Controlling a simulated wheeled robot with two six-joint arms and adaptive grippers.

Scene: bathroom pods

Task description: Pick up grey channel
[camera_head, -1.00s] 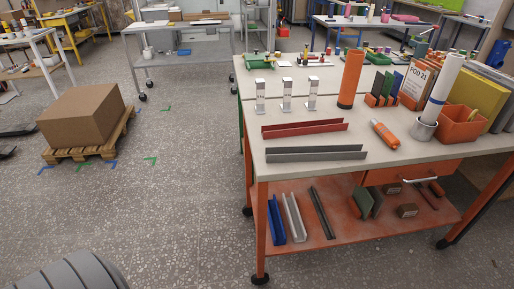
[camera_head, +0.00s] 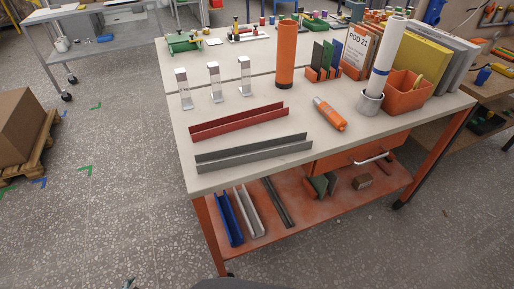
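A long grey channel (camera_head: 253,154) lies on the light worktop near the front edge of the orange-framed bench (camera_head: 345,150). It lies just in front of a parallel red channel (camera_head: 238,121), with a gap between them. On the lower shelf, a blue channel (camera_head: 228,219) and a pale grey or white channel (camera_head: 249,211) lie side by side, with a dark narrow bar (camera_head: 275,203) to their right. Neither of my grippers is in view, and nothing touches the grey channel.
A cardboard box (camera_head: 18,128) sits at left.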

